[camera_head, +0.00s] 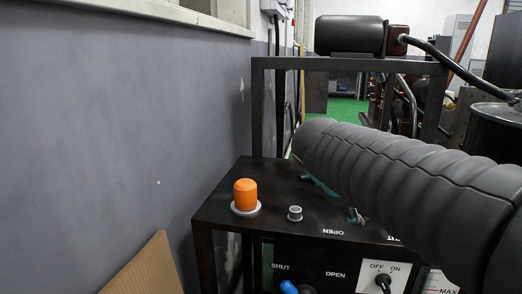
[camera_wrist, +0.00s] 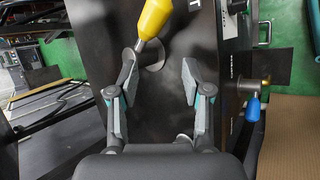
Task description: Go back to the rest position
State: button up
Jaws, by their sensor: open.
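My gripper (camera_wrist: 158,78) is open in the wrist view, with its two fingers apart over the black top of the fixture (camera_wrist: 160,105). Nothing is held between them. A yellow handle (camera_wrist: 154,18) stands just beyond the fingertips, with its round base near the left fingertip; I cannot tell whether they touch. In the head view my grey ribbed arm reaches across the right side of the fixture (camera_head: 225,208). It hides most of my gripper and the yellow handle there.
An orange knob (camera_head: 245,194) and a small metal ring (camera_head: 295,213) sit on the fixture top. On its front are a blue handle (camera_head: 290,287) and a black switch (camera_head: 383,282). A frame bar (camera_head: 290,64) carries a black cylinder (camera_head: 348,36). A grey wall (camera_head: 110,130) stands left.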

jog(key=s+a+f+m+y+p, duration=0.1)
jog(key=s+a+f+m+y, duration=0.1)
jog(key=s+f+m, duration=0.3)
jog(key=s+a+f+m+y+p, duration=0.1)
jog(key=s+f+m+y, duration=0.3)
jog(key=s, duration=0.8)
notch_tip(320, 180, down, 2)
jog(key=a+m, duration=0.1)
jog(key=m, duration=0.2)
jog(key=shift+s+a+p, duration=0.25)
jog(key=shift+p, duration=0.05)
jog(key=shift+f, duration=0.1)
